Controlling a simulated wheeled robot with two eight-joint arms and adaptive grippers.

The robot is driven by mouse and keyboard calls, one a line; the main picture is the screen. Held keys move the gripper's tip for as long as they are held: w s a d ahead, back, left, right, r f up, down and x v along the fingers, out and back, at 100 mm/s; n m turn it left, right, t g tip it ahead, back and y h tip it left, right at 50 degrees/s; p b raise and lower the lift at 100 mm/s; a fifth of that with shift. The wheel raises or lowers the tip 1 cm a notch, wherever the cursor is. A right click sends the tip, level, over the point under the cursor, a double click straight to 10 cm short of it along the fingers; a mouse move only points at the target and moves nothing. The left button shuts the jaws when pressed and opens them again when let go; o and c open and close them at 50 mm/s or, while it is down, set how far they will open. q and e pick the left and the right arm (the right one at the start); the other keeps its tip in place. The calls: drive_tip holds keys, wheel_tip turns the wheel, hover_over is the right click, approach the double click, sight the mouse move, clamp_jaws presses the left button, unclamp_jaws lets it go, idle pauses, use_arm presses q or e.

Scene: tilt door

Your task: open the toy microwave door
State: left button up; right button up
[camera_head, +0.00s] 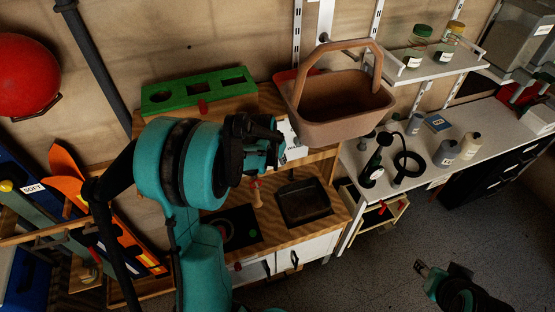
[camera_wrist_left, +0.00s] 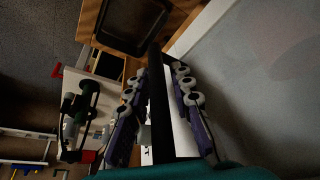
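The toy microwave is part of the wooden toy kitchen. In the head view its white front (camera_head: 292,138) is mostly hidden behind my left gripper (camera_head: 272,143). In the left wrist view a pale, glossy panel (camera_wrist_left: 265,90), apparently the door, fills the right side. A black bar (camera_wrist_left: 157,95), apparently the door handle, runs between the fingers of my left gripper (camera_wrist_left: 160,72). The fingers stand apart, with narrow gaps beside the bar; a firm hold is not visible. My right gripper (camera_head: 424,268) is low at the right in the head view, away from the kitchen; its fingers are unclear.
A green board with holes (camera_head: 200,90) and a brown basket (camera_head: 345,105) are above the kitchen. A dark sink (camera_head: 303,203) is set in the counter below. A white side table (camera_head: 490,140) holds bottles and a black lamp.

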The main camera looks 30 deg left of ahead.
use_arm(q)
clamp_jaws()
drive_tip(key=shift+s+d, duration=0.1)
idle(0.3)
